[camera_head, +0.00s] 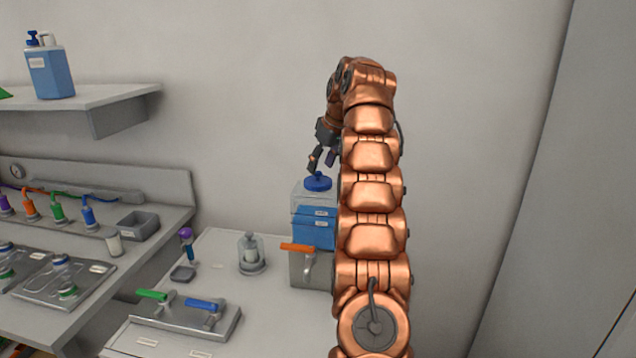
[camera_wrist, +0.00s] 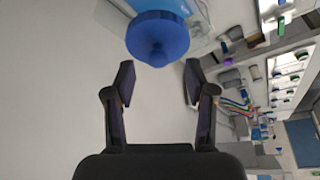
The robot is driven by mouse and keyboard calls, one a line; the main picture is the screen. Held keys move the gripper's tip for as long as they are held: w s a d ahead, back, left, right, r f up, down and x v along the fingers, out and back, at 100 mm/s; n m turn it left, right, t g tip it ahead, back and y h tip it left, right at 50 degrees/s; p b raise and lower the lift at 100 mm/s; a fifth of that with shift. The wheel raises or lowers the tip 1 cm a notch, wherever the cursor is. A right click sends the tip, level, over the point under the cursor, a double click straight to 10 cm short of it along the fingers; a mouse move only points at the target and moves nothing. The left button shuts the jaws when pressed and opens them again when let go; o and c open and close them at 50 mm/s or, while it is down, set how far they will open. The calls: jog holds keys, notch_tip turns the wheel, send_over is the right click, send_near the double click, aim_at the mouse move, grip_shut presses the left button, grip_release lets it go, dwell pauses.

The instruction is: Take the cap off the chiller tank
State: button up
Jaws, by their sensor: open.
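The chiller tank (camera_head: 313,231) is a box with a clear upper part and blue contents, standing on the bench behind my arm, which hides its right side. Its blue round cap (camera_head: 317,183) sits on top of the tank, with a small knob in its middle. In the wrist view the cap (camera_wrist: 157,36) is at the top centre, beyond my fingertips. My gripper (camera_head: 322,162) is just above the cap, pointing down. In the wrist view my gripper (camera_wrist: 157,84) is open, with nothing between the fingers. The fingers look apart from the cap.
A grey base with an orange-handled valve (camera_head: 298,247) stands at the tank's front. A glass jar (camera_head: 251,254) is to its left. A plate with green and blue handles (camera_head: 186,316) lies nearer. A shelf (camera_head: 109,96) holding a blue jug (camera_head: 50,72) is upper left.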

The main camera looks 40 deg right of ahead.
aim_at(319, 172)
jog(key=shift+w+d+f, duration=0.2)
jog(key=shift+f, duration=0.5)
jog(key=shift+w+f, duration=0.15)
jog(key=shift+x, duration=0.75)
jog(key=c, duration=0.9)
jog(key=shift+c, duration=0.2)
jog(key=shift+w+r, duration=0.1)
jog(key=shift+r, duration=0.2)
jog(key=shift+r, duration=0.55)
